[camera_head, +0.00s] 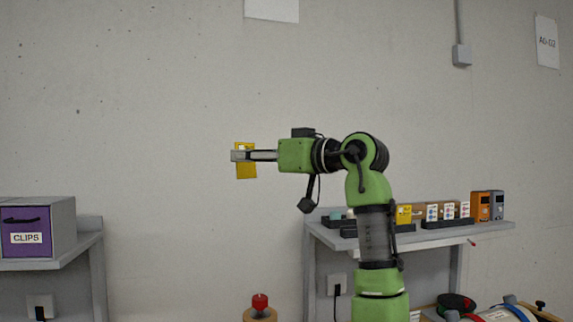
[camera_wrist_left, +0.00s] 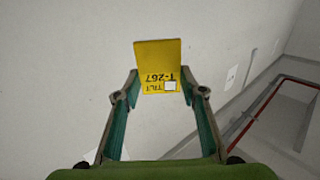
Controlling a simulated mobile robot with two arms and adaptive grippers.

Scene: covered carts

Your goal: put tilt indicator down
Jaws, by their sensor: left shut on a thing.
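The tilt indicator (camera_head: 246,171) is a flat yellow card held up in front of the bare wall. In the left wrist view the tilt indicator (camera_wrist_left: 158,55) shows upside-down black lettering, "TILT" and "T-267", and a small white square. My left gripper (camera_head: 240,156) is shut on it, pointing left in the head view, well above the shelf height. In the left wrist view the two fingertips of the left gripper (camera_wrist_left: 160,92) sit on either side of the card's lower part. My right gripper is not in view.
A grey shelf (camera_head: 487,230) at the right bears small boxes, another yellow card (camera_head: 403,214), and orange and grey devices (camera_head: 481,206). A left shelf (camera_head: 85,245) bears a purple-fronted CLIPS box (camera_head: 27,245). A red-topped object (camera_head: 260,302) stands at the bottom middle.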

